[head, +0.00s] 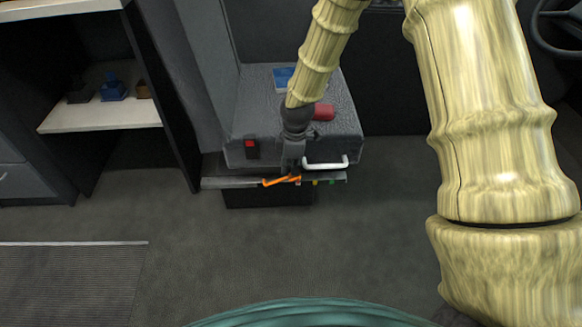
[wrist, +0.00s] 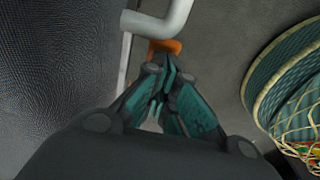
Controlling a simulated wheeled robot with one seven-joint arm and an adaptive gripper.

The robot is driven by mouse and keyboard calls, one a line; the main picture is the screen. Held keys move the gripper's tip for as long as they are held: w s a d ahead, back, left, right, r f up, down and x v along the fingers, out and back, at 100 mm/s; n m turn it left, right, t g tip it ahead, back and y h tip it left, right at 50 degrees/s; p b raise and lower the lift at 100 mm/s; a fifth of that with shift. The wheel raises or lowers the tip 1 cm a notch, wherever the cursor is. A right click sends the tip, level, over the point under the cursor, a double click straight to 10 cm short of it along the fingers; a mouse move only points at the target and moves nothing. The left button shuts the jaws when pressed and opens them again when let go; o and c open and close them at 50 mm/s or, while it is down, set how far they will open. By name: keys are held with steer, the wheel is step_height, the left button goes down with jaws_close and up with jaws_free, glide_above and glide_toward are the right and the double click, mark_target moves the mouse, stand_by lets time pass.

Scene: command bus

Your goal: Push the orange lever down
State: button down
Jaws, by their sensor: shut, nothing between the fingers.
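The orange lever (head: 280,181) juts from a narrow grey panel below the front edge of a grey seat in the head view. My gripper (head: 291,168) is there just above it, pointing down, its tips close to the lever's right part. In the wrist view the orange lever (wrist: 165,46) shows just beyond the shut, empty fingertips of my gripper (wrist: 168,70). Most of the lever is hidden there by the fingers. I cannot tell whether the fingertips touch it.
A white bar handle (head: 327,164) is right beside the gripper on the seat front. A red switch (head: 250,143) is to the left. A red object (head: 324,112) and a blue item (head: 284,77) lie on the seat (head: 345,95). A shelf (head: 105,115) stands left; open floor lies in front.

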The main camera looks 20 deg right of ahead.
step_height(320, 180, up, 12)
steer(key=d+p, duration=0.1)
steer(key=p, duration=0.5)
steer(key=shift+s+d+r+p, duration=0.2)
steer(key=shift+d+r+p, duration=0.05)
steer(key=shift+p, duration=0.15)
steer(key=shift+w+a+r+p, duration=0.25)
steer(key=shift+a+r+p, duration=0.05)
steer(key=shift+a+p, duration=0.55)
steer(key=shift+w+a+r+p, duration=0.25)
steer(key=shift+a+r+p, duration=0.1)
steer(key=shift+a+p, duration=0.5)
steer(key=shift+w+a+r+p, duration=0.3)
steer(key=shift+a+p, duration=0.45)
steer(key=shift+a, duration=0.15)
